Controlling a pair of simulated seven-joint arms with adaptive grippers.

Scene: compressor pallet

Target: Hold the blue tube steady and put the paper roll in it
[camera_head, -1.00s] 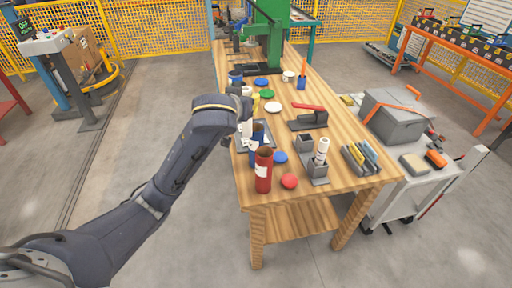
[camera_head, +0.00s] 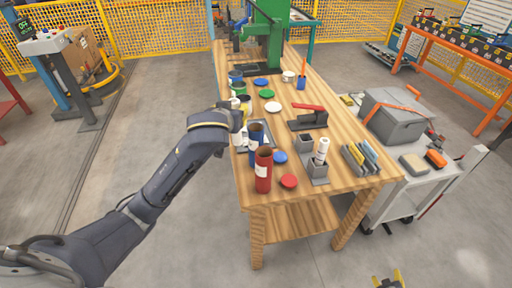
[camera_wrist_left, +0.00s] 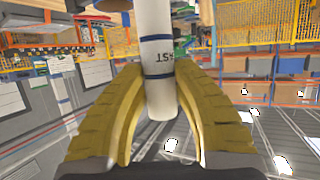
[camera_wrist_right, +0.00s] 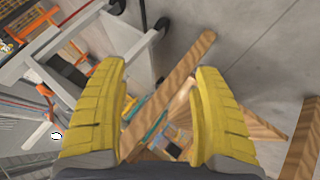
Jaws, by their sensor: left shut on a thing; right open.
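The blue tube (camera_head: 256,142) stands upright near the left edge of the table, behind a red tube (camera_head: 263,172). My left gripper (camera_wrist_left: 160,72) is shut on a white paper roll (camera_wrist_left: 159,90) with dark blue bands and some lettering. In the head view the left gripper is at the table's left edge, close to the blue tube and partly hidden by its own wrist. My right gripper (camera_wrist_right: 161,72) is open and empty. Its yellow fingertips show at the bottom of the head view (camera_head: 388,281), in front of the table and away from the blue tube.
Another white roll (camera_head: 322,150) stands in a grey holder (camera_head: 318,172). A red lid (camera_head: 289,181) and a blue lid (camera_head: 281,157) lie beside the tubes. A grey cart (camera_head: 405,185) stands to the right.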

